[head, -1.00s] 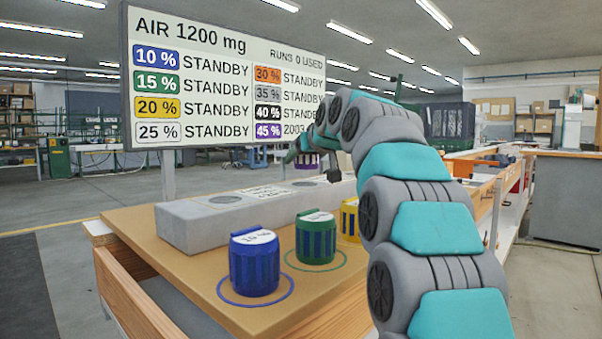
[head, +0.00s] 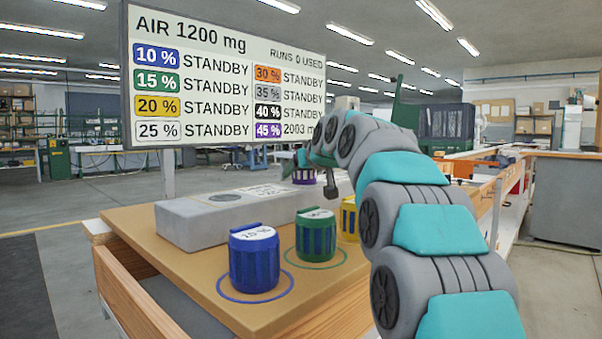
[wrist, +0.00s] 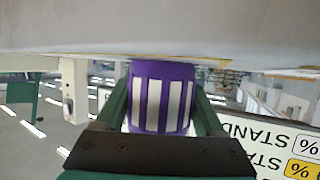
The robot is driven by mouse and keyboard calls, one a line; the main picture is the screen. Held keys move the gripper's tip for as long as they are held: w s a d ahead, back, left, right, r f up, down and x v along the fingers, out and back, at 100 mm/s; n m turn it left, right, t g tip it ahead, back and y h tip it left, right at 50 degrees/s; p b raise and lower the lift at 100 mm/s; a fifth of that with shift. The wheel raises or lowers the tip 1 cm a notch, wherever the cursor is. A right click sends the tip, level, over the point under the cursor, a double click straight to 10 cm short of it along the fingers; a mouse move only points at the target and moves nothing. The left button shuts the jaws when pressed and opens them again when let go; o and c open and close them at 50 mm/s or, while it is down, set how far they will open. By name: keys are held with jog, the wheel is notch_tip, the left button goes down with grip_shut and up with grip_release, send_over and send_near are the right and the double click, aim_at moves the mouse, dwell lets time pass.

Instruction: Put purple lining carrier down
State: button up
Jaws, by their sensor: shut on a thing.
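The purple lining carrier (head: 304,177), with white vertical stripes, is between the green fingers of my gripper (head: 301,168) at the grey block's far right part. In the wrist view the carrier (wrist: 148,98) fills the space between both fingers, and my gripper (wrist: 162,112) is shut on it. That view is upside down. The carrier's base meets the edge of the grey surface there, but I cannot tell whether it rests on it. The grey block (head: 185,226) has a round seat on its left; the right seat is hidden behind the carrier and my arm.
Blue (head: 254,262), green (head: 316,238) and yellow (head: 349,220) carriers stand on the wooden table (head: 200,268) in front of the block, the blue and green ones inside coloured rings. A display board (head: 225,80) stands behind the block. The block's left top is clear.

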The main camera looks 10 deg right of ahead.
jog(key=o, duration=1.4)
jog(key=shift+s+r, duration=0.1)
jog(key=v, duration=1.1)
jog(key=shift+s+r, duration=0.2)
jog(key=shift+s, duration=0.15)
